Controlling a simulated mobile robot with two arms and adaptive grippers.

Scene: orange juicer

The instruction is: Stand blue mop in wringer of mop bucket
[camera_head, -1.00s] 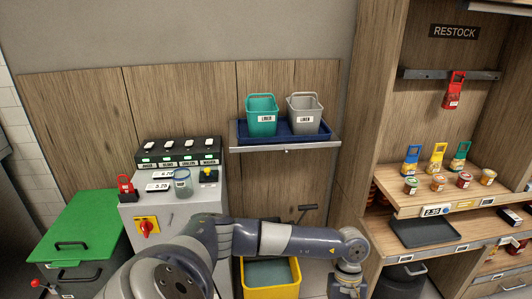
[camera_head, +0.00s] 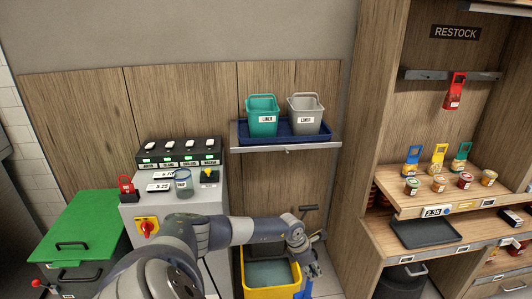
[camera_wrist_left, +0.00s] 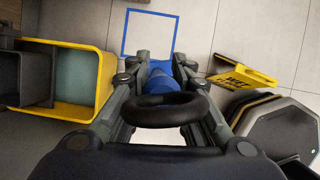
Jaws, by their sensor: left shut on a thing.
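My left gripper (camera_head: 311,262) is just right of the yellow mop bucket (camera_head: 271,292) in the head view. It is shut on the blue mop, whose blue part (camera_head: 303,290) shows below the fingers at the bottom edge. In the left wrist view the blue mop (camera_wrist_left: 160,84) runs between the fingers of the gripper (camera_wrist_left: 160,72), with a black ring nearer the camera. The bucket (camera_wrist_left: 104,88) lies to the left there, apart from the mop. A dark grey part (camera_wrist_left: 30,78), possibly the wringer, sits at its left side. My right gripper is not in view.
A blue square outline (camera_wrist_left: 122,32) marks the floor. A yellow floor sign (camera_wrist_left: 240,78) lies to the right in the wrist view. The grey machine cabinet (camera_head: 180,215) is left of the bucket, the wooden shelving (camera_head: 470,200) right. A shelf with bins (camera_head: 285,148) hangs above.

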